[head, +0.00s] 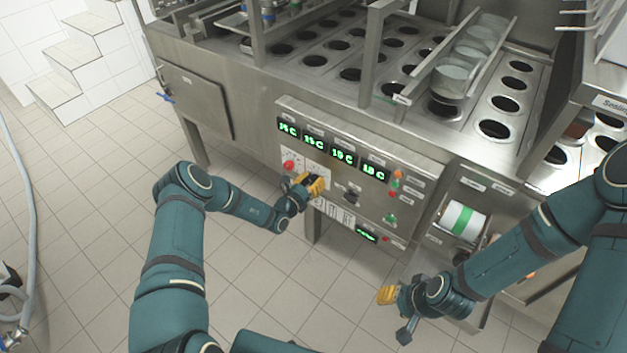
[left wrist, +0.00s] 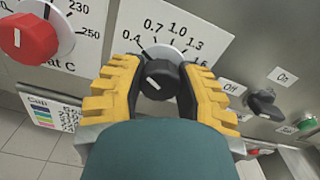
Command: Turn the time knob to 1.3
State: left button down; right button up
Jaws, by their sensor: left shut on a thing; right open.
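The black time knob (left wrist: 158,80) sits on a panel plate (left wrist: 185,20) marked 0.4, 0.7, 1.0, 1.3 and 1.6 in the left wrist view. A small white mark shows on the knob's face; the number it points to is not clear. My left gripper (left wrist: 158,92) has its yellow fingers on both sides of the knob and is shut on it. In the head view my left gripper (head: 311,184) is at the control panel (head: 400,207) and mostly hides the knob. My right gripper (head: 388,296) is open and empty, low in front of the machine.
A red temperature knob (left wrist: 29,38) is left of the time knob, and a black On/Off switch (left wrist: 265,104) is to the right. Green digital displays (head: 343,156) are above. A white roll with a green band (head: 463,221) is further right.

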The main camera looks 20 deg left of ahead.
pick_arm(q)
jog(key=shift+r+m, duration=0.15)
jog(key=shift+m, duration=0.25)
jog(key=m+p, duration=0.1)
jog(key=m, duration=0.1)
jog(key=shift+m+p, duration=0.4)
jog(key=m+p, duration=0.2)
jog(key=m, duration=0.3)
jog(key=shift+m, duration=0.3)
jog(key=m+p, duration=0.2)
jog(key=m, duration=0.3)
jog(key=shift+p, duration=0.35)
jog(key=shift+m+p, duration=0.65)
jog(key=shift+m, duration=1.05)
jog(key=c, duration=0.6)
grip_release()
jog(key=shift+d, duration=0.1)
jog(key=shift+o, duration=0.2)
